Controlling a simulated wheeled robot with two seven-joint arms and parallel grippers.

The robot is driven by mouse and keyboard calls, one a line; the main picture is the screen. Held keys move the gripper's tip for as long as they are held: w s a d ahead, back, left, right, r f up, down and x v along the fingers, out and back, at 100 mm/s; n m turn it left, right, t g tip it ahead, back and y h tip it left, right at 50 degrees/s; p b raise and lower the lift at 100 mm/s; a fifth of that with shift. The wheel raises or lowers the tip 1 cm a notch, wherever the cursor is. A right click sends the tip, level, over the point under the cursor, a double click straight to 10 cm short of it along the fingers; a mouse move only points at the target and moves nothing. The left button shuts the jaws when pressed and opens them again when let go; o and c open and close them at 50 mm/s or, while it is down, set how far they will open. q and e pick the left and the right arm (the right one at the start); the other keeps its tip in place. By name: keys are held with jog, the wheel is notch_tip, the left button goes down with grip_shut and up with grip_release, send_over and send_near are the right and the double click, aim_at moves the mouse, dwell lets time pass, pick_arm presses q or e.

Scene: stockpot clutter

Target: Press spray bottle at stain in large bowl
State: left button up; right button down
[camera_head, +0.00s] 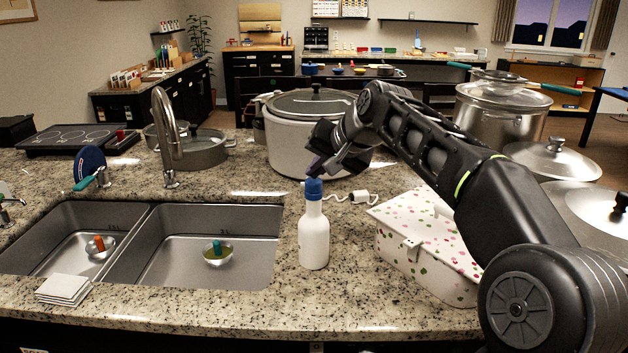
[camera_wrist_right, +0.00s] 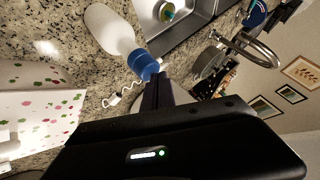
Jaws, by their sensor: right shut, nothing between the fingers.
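A white spray bottle (camera_head: 314,236) with a blue top stands upright on the granite counter, right of the sink. In the right wrist view the bottle (camera_wrist_right: 110,30) lies across the upper left, its blue top beside the fingertips. My right gripper (camera_head: 316,170) is shut and empty, its tips just above the blue top; I cannot tell whether they touch it. A wide metal bowl or pan (camera_head: 205,150) sits behind the faucet. A small bowl (camera_head: 219,259) with a green-topped item is in the right basin. I cannot make out a stain. My left gripper is out of view.
A white cooker (camera_head: 290,145) stands behind the bottle. A spotted box (camera_head: 425,250) is to the right, under my arm. A white cable (camera_head: 355,197) lies between them. The sink (camera_head: 165,275) and faucet (camera_head: 168,130) are left. Pots and lids crowd the right.

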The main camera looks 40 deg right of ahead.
aim_at(316, 182)
jog(key=shift+f, duration=0.15)
jog(key=shift+r+p, duration=0.4)
jog(key=shift+p, duration=0.05)
jog(key=shift+r, duration=0.1)
notch_tip(316, 182, up, 6)
jog(key=p, duration=0.5)
dwell(0.3)
dwell(0.8)
